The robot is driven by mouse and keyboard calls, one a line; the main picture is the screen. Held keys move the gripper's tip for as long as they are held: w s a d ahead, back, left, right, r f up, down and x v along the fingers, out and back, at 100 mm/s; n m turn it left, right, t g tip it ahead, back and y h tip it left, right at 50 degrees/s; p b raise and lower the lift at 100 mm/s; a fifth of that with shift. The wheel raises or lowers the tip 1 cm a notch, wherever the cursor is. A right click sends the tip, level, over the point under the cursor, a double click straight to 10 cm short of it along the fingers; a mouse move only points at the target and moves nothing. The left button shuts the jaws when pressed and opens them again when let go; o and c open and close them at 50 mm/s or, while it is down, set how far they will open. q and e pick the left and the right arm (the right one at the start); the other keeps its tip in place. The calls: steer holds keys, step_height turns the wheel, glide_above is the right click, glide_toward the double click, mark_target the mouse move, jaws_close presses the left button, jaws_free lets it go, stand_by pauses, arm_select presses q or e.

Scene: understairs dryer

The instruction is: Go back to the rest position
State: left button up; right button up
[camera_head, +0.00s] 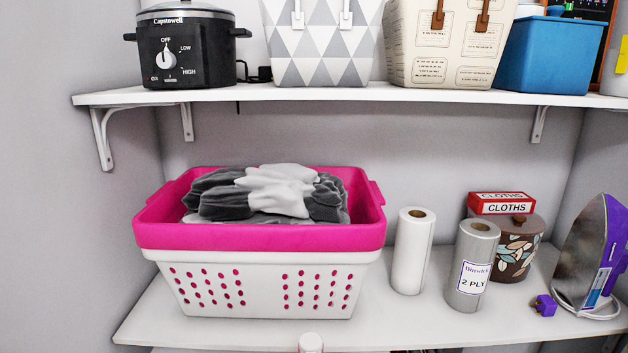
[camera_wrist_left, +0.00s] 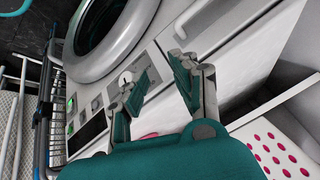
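My left gripper (camera_wrist_left: 160,75) shows in the left wrist view, with its two teal-padded fingers spread apart and nothing between them. Behind it is the white front of a machine (camera_wrist_left: 207,50) with a round door and a control panel. I cannot tell the exact gap between the fingers and the machine. Neither gripper shows in the head view. My right gripper is not in view.
A pink and white laundry basket (camera_head: 260,237) with grey cloth stands on the lower shelf. Paper rolls (camera_head: 412,250), a decorated pot (camera_head: 520,250) and an iron (camera_head: 590,255) stand right. The upper shelf (camera_head: 350,96) holds a slow cooker (camera_head: 185,50). A blue rack (camera_wrist_left: 43,100) borders the machine.

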arm_select(q)
steer(key=s+f+n+g, duration=0.3)
steer(key=s, duration=0.2)
step_height(320, 180, down, 26)
steer(key=s+g, duration=0.1)
steer(key=s+a+f+g, duration=0.1)
steer(key=s+a+f, duration=0.2)
steer(key=s+f, duration=1.3)
steer(key=shift+s+m+g+h, duration=0.3)
steer(key=shift+s, duration=0.3)
steer(key=shift+f, duration=0.1)
